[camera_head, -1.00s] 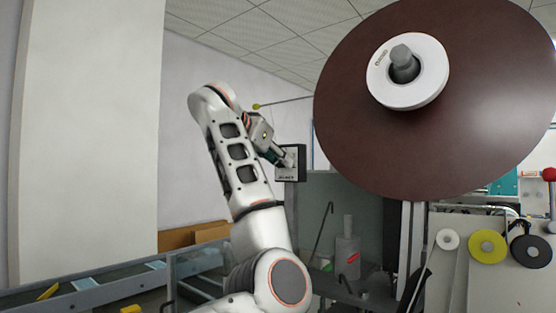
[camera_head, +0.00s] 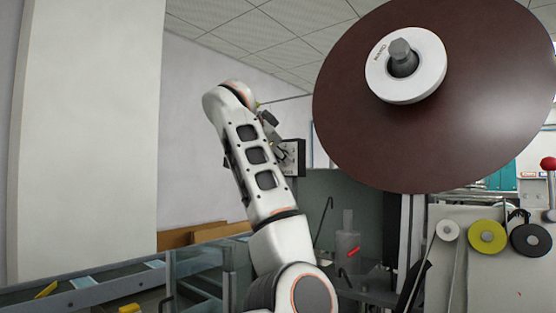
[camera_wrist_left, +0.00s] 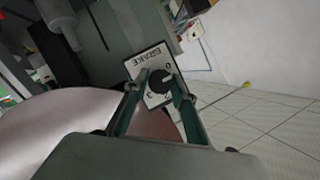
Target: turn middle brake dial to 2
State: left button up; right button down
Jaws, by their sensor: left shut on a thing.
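The brake dial is a black round knob (camera_wrist_left: 161,81) on a white plate (camera_wrist_left: 148,64) marked BRAKE, with numerals around it, in the left wrist view. The plate appears rotated there. A light mark on the knob is too small to read surely. In the head view the dial's dark box (camera_head: 300,158) sits just right of my left wrist, partly covered by my arm. My left gripper (camera_wrist_left: 157,88) has its green-grey fingers on either side of the knob, shut on it. In the head view the gripper (camera_head: 281,150) is mostly hidden. My right gripper is out of view.
A large brown roll (camera_head: 450,130) with a white hub fills the upper right. Smaller white, yellow (camera_head: 487,237) and black rolls are at the lower right. A conveyor (camera_head: 90,290) runs at the lower left.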

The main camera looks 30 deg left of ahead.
pick_arm(q)
jog(key=m+t+b, duration=0.2)
jog(key=m+b, duration=0.1)
jog(key=m, duration=0.2)
jog(key=m+t+y+b, duration=0.1)
jog(key=m+t+b, duration=0.1)
jog(key=m+b, duration=0.2)
jog(key=f+m+t+y+b, duration=0.1)
jog(key=m+t+b, duration=0.1)
jog(key=m+b, duration=0.2)
jog(key=shift+m, duration=1.8)
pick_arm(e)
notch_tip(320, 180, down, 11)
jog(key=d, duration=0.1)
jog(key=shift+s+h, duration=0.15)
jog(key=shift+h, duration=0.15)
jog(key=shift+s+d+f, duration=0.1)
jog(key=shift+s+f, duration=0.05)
pick_arm(q)
jog(key=o, duration=1.1)
jog(key=shift+r, duration=0.1)
